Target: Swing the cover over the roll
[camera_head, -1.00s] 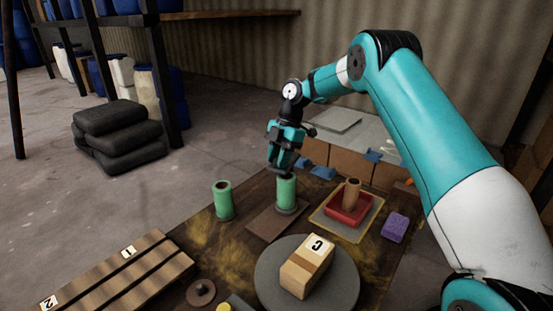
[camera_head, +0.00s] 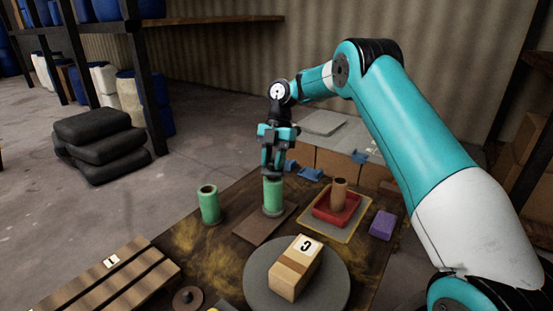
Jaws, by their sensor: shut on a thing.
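A green roll (camera_head: 273,196) stands upright on a round grey foot on a flat brown board (camera_head: 262,226). My gripper (camera_head: 272,173) points down and is shut at the top of this roll. The fingertips hide the roll's upper end. A second green roll (camera_head: 209,206), hollow and upright, stands apart to the left. I cannot clearly make out a cover as a separate thing.
A box marked C (camera_head: 294,275) lies on a round grey disc (camera_head: 262,290) in front. A slatted wooden rack (camera_head: 105,285) is at the front left. A purple block (camera_head: 383,225) and blue pieces (camera_head: 311,174) lie nearby. Dark sacks (camera_head: 98,146) are stacked on the floor.

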